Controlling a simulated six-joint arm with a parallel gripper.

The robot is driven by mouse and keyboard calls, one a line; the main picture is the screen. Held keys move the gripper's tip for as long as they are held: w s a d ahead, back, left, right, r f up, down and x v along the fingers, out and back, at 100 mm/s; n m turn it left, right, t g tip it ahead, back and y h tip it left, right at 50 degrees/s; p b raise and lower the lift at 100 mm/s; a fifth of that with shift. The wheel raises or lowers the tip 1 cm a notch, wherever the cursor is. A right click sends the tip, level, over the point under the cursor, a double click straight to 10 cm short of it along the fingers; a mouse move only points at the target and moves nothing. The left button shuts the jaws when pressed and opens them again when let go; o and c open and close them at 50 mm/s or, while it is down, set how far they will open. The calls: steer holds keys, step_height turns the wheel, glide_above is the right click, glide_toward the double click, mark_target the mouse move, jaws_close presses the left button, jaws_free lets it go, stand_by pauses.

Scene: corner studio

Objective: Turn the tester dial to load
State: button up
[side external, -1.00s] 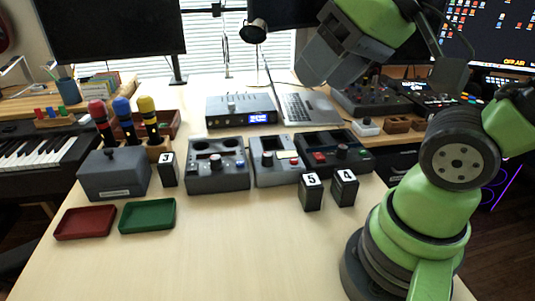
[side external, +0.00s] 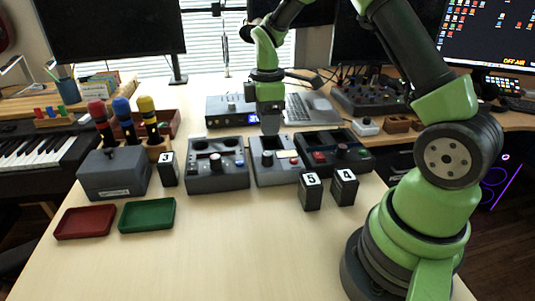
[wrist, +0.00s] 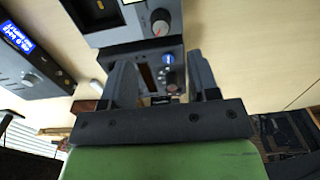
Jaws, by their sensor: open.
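Three grey control boxes stand in a row, a left box (side external: 218,180), a middle box (side external: 275,177) and a right box (side external: 352,166). I cannot read their labels, so I cannot tell which is the tester. The middle box has a dark knob (side external: 267,158) and the right box a black knob (side external: 342,151). My gripper (side external: 270,130) points down above the middle box's back part. A grey dial with a red mark (wrist: 160,27) shows beyond.
Black blocks marked 5 (side external: 311,191) and 4 (side external: 343,187) stand before the boxes, and 3 (side external: 168,170) at their left. Red (side external: 85,222) and green (side external: 147,215) trays lie front left.

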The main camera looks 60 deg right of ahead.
mark_target(267, 153)
step_height(267, 153, down, 9)
steer(key=shift+f, duration=0.2)
stand_by(0.3)
steer(key=c, duration=0.9)
